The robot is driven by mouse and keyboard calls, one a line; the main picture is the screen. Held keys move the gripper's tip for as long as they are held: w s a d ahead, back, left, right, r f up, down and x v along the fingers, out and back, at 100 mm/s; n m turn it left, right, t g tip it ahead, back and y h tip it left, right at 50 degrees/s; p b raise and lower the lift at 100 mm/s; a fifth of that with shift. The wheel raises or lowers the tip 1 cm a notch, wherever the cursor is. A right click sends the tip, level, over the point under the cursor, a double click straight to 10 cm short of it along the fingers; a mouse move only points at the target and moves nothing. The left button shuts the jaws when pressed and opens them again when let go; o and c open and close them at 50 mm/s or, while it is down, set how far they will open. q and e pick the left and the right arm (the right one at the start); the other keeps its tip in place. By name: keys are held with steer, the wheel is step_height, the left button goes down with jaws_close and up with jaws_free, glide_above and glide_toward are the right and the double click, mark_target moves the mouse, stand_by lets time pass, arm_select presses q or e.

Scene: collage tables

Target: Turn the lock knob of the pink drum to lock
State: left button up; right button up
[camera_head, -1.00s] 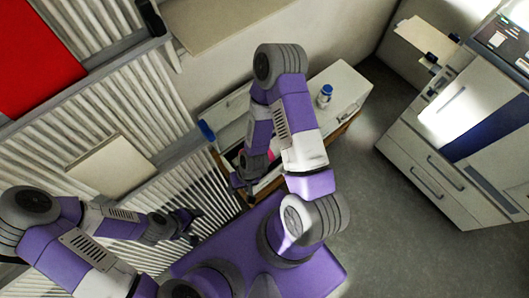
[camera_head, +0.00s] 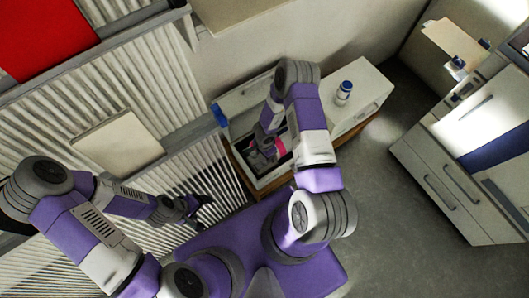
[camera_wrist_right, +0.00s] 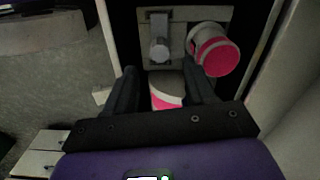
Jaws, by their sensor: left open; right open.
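In the right wrist view, a pink and white drum-shaped part (camera_wrist_right: 215,52) sits on the right of a pale plate. A grey knob (camera_wrist_right: 160,50) hangs from a bracket on the same plate, to its left. Another white and pink round part (camera_wrist_right: 167,90) shows between the fingers, partly hidden by them. My right gripper (camera_wrist_right: 160,72) is open, its fingertips just below the knob; contact cannot be told. In the head view a bit of pink (camera_head: 281,147) shows beside my right gripper (camera_head: 262,158), over the cabinet's open section. My left gripper (camera_head: 198,210) is open and empty, beside the ribbed radiator.
The white cabinet (camera_head: 369,84) carries a blue-capped bottle (camera_head: 344,92) on its top. A blue object (camera_head: 219,115) is at the cabinet's left corner. A ribbed radiator (camera_head: 100,85) stands left. A drawer unit (camera_head: 440,190) stands at right, with clear grey floor between.

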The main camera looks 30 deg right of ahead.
mark_target(265, 159)
step_height(265, 159, down, 6)
steer(key=shift+r+b, duration=0.25)
steer(key=shift+b, duration=0.65)
jaws_close()
